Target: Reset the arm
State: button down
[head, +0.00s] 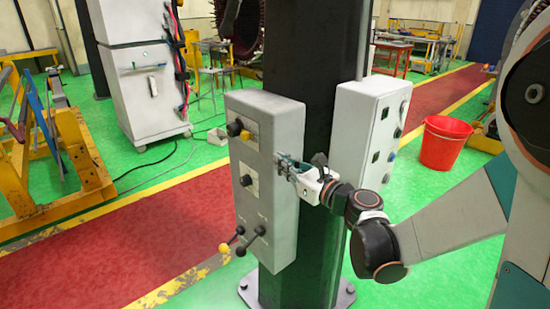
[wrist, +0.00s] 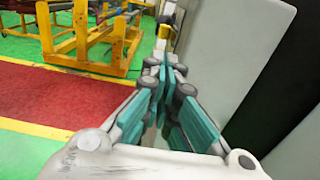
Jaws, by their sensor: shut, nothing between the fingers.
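My gripper (head: 281,164) is in front of the right part of the grey control box (head: 262,115) in the head view, and my arm reaches in from the right. In the wrist view my gripper (wrist: 163,68) has its teal fingers together with nothing between them. The grey box's side fills the right of the wrist view (wrist: 225,50). I cannot tell whether the fingertips touch the box.
A dark column (head: 318,75) bears the grey box and a white box (head: 350,130) on its right. A red bucket (head: 444,143) stands to the right. Yellow metal frames (head: 85,150) stand at the left. The red walkway (head: 120,235) looks clear.

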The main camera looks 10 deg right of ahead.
jog(key=shift+s, duration=0.1)
dwell(0.3)
jog(key=s+f+n+g+h, duration=0.25)
jog(key=s+n+g, duration=0.25)
jog(key=s+n, duration=0.85)
jog(key=s+d+f+n+g+h, duration=0.3)
jog(key=s+d+n+h, duration=0.4)
jog(key=s+d+n, duration=0.3)
jog(key=s+n, duration=0.3)
jog(key=n, duration=0.2)
jog(key=shift+s+n, duration=0.35)
jog(key=shift+h, duration=0.25)
